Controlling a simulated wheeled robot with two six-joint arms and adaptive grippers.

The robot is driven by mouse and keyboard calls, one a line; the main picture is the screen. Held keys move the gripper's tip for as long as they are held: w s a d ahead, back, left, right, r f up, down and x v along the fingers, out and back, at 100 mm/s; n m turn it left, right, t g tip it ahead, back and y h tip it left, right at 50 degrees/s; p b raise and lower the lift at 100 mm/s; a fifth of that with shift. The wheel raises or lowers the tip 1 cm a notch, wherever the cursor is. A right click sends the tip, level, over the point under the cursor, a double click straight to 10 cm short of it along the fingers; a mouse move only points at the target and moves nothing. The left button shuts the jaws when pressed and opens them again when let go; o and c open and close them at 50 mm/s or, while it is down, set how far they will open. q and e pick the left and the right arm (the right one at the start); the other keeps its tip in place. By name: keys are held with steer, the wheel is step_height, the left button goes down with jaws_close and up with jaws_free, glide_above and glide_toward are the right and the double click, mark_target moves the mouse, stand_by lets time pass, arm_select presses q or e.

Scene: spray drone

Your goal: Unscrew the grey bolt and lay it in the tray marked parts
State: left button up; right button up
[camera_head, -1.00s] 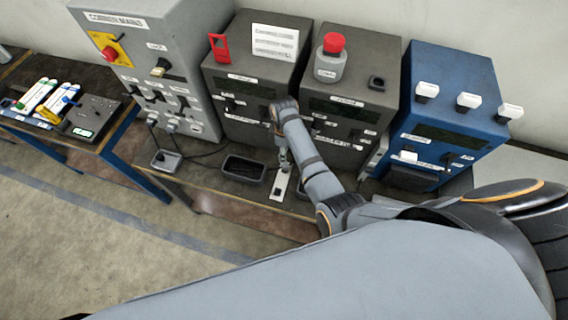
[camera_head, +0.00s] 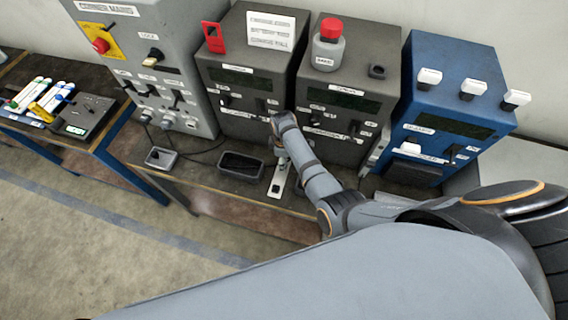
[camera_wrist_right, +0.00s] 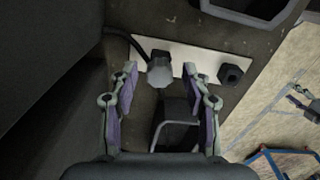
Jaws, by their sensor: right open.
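The grey bolt (camera_wrist_right: 160,74) stands on a pale plate (camera_wrist_right: 202,62) in the right wrist view. My right gripper (camera_wrist_right: 160,80) is open, one finger on each side of the bolt head, with gaps visible on both sides. A black hex bolt (camera_wrist_right: 230,74) sits farther right on the plate. In the head view my right gripper (camera_head: 282,152) is over the pale plate (camera_head: 279,181), and the grey bolt is hard to make out there. A dark tray (camera_head: 241,177) lies left of the plate. I cannot read a parts mark on it. My left gripper is out of view.
A smaller tray (camera_head: 161,165) lies farther left on the bench. Dark grey cabinets (camera_head: 247,75) and a blue cabinet (camera_head: 455,90) stand behind. A dark cable (camera_wrist_right: 124,38) runs near the bolt. A side table (camera_head: 75,118) holds markers at left.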

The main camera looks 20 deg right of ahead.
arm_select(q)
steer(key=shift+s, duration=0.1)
arm_select(e)
steer(key=shift+c, duration=0.4)
jaws_close()
steer(key=shift+r+n+p, duration=0.2)
steer(key=shift+n+p, duration=0.5)
steer(key=shift+n, duration=0.2)
steer(key=n+p, duration=0.1)
steer(key=n, duration=0.2)
steer(key=shift+s+r+n+p, duration=0.15)
steer(key=shift+n+p, duration=0.35)
steer(key=shift+n, duration=0.4)
steer(key=shift+o, duration=0.8)
jaws_free()
steer(key=shift+s, duration=0.25)
steer(key=shift+o, duration=1.3)
steer(key=shift+r, duration=0.1)
steer(key=shift+o, duration=0.9)
steer(key=shift+w, duration=0.1)
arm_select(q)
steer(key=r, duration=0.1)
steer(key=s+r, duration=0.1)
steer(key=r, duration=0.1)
arm_select(e)
steer(key=shift+w+a, duration=0.1)
